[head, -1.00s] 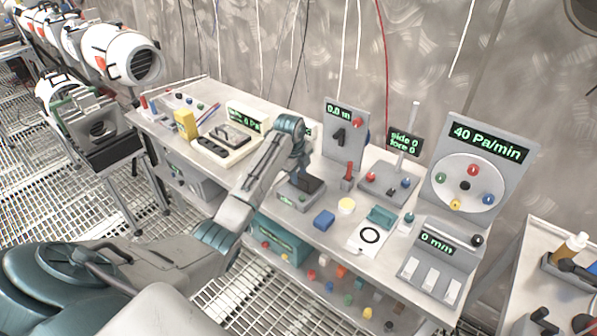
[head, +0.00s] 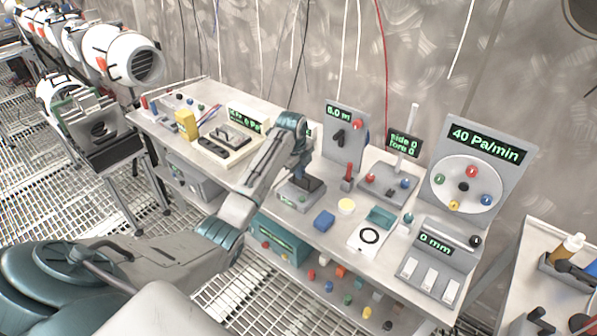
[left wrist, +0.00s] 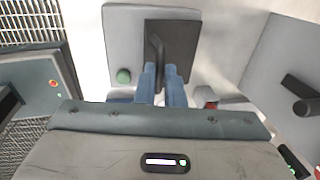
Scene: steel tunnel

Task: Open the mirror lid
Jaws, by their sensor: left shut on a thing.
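A small grey box (head: 297,199) stands on the bench in the head view, with a dark square lid (head: 314,184) on it. In the left wrist view the dark lid (left wrist: 181,40) lies within the pale grey housing, with a slim black handle (left wrist: 155,50) along it. A green knob (left wrist: 124,76) is beside it. My left gripper (head: 304,172) is over the box. In the left wrist view its blue fingers (left wrist: 164,82) are shut on the handle. The lid's exact tilt is hard to tell, and its far side is partly hidden by the gripper. My right gripper is not in view.
A cream device (head: 222,150) is to the left.

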